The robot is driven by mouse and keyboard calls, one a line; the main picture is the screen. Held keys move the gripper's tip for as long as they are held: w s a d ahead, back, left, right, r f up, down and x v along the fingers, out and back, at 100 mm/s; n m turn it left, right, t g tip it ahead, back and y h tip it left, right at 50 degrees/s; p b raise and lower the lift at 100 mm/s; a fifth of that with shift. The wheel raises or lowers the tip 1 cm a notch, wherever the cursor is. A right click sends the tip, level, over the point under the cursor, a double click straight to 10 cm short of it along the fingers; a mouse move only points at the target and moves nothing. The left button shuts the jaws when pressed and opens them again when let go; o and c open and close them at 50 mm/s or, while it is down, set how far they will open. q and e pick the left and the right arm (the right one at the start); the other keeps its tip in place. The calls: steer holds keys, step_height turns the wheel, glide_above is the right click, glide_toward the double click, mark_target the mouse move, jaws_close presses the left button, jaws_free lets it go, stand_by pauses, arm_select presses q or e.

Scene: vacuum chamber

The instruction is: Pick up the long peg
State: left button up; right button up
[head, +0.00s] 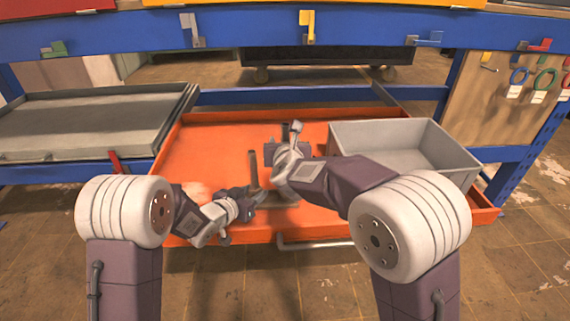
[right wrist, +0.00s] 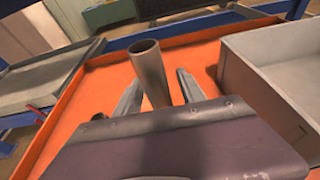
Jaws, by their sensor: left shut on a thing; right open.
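A long grey-brown peg (head: 253,168) stands nearly upright over the orange tray in the head view. My left gripper (head: 257,192) is shut on its lower part. My right gripper (head: 283,143) is open, just right of and beyond the long peg, above the tray. In the right wrist view a round peg with a hollow top (right wrist: 150,72) rises between the spread fingers of my right gripper (right wrist: 160,92). I cannot tell whether it is the same peg. The right arm hides part of the tray.
The orange tray (head: 207,142) has a low rim. A grey bin (head: 400,135) stands on its right side, close to my right arm. A grey tray (head: 85,125) lies on the left. A blue beam with coloured hooks (head: 250,27) crosses above. The tray's left part is clear.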

jaws_close()
stand_by(1.4)
